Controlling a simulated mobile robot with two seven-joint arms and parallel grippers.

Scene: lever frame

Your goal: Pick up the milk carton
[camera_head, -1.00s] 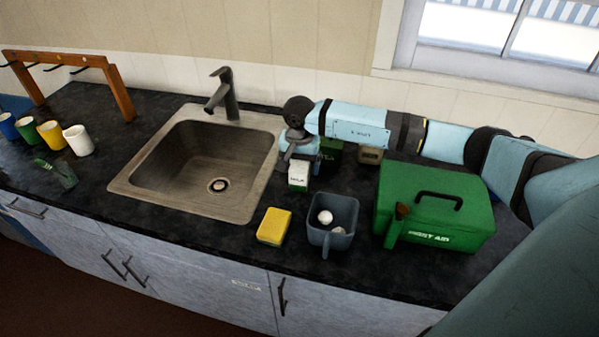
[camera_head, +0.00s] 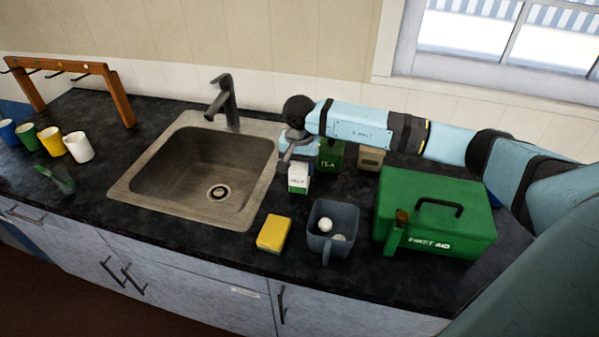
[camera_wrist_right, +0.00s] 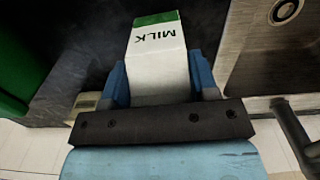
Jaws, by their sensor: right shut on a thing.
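My right gripper (camera_head: 292,160) is shut on the carton, with a finger on each side (camera_wrist_right: 158,80). Whether the carton's base touches the counter cannot be told. My left gripper is not in view.
The sink (camera_head: 140,205) lies left of the carton. A green TEA box (camera_head: 331,155) and a tan box (camera_head: 370,158) stand behind, to the right. A yellow sponge (camera_head: 273,233), a grey container (camera_head: 346,218) and a green first aid box (camera_head: 440,225) stand in front and right.

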